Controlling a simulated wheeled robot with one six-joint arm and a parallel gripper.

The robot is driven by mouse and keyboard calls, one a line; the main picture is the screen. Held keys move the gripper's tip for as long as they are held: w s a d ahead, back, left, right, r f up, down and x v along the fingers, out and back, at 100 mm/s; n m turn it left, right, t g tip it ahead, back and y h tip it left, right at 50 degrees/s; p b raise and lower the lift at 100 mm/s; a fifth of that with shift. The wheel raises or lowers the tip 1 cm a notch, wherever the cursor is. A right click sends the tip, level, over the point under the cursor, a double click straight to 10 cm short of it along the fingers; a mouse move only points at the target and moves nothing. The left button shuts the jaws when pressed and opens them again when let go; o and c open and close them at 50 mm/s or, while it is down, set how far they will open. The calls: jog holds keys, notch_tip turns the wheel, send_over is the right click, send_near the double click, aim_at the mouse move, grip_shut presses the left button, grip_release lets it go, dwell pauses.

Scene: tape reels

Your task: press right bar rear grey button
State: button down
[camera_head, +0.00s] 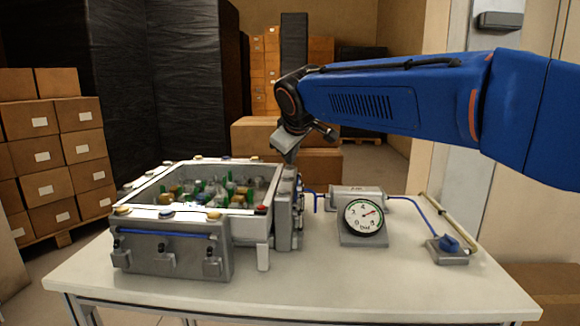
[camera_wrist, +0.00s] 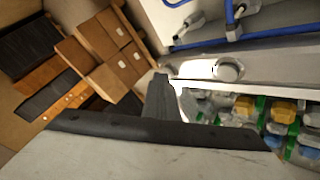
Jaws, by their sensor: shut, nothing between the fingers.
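The right bar (camera_head: 287,228) is a grey block along the right side of a box-like device on the white table. My gripper (camera_head: 288,160) points down over the rear end of this bar, fingers shut and empty. In the wrist view, the shut fingertips (camera_wrist: 162,80) are left of a round pale grey button (camera_wrist: 228,70) on a whitish strip. The tips look close to the strip; I cannot tell whether they touch it. In the head view the rear end of the bar is partly behind my gripper, and the button cannot be made out.
The open box holds several small green, yellow and white parts (camera_head: 215,193). A red button (camera_head: 261,209) sits at its front right corner. The front bar (camera_head: 170,255) carries more buttons. A gauge (camera_head: 364,217) and a blue valve (camera_head: 449,243) stand to the right on the table.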

jog(key=shift+r, duration=0.7)
jog(key=shift+r, duration=2.5)
